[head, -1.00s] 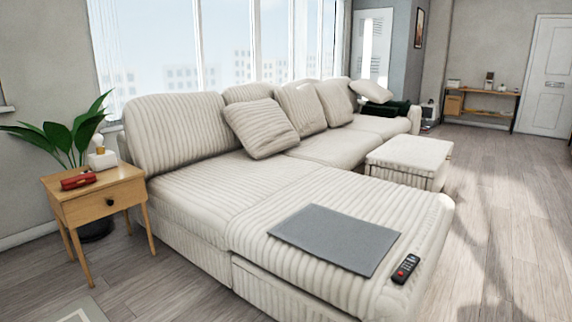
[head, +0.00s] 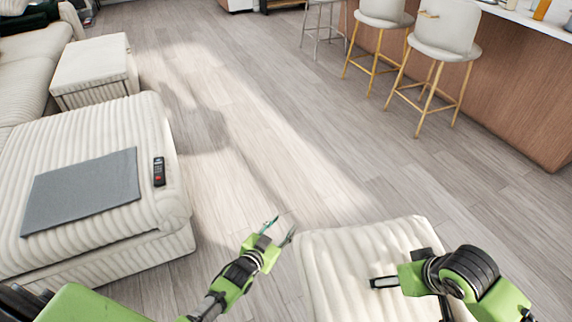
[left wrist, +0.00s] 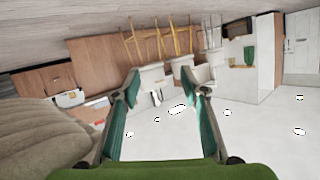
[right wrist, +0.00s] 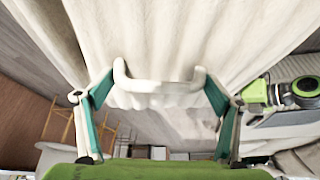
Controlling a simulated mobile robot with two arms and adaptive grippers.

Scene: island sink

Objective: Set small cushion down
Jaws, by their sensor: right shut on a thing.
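The small cushion (head: 345,262) is cream with ribbed stripes. In the head view it is at the lower middle right, in front of me above the floor. My right gripper (head: 384,282) is shut on it; its fingers are largely hidden against the cushion. In the right wrist view the cushion (right wrist: 165,40) fills the upper middle, between and beyond the fingers. My left gripper (head: 281,228) is open and empty, just left of the cushion. In the left wrist view its fingers (left wrist: 160,82) stand apart, and a cream ribbed surface (left wrist: 35,135) shows at lower left.
The sofa's chaise (head: 130,120) is at left, with a grey mat (head: 85,190) and a black remote (head: 158,171) on it. An ottoman (head: 95,65) stands behind. Bar stools (head: 445,40) and the wooden island (head: 510,100) are at right. The floor between (head: 270,130) is clear.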

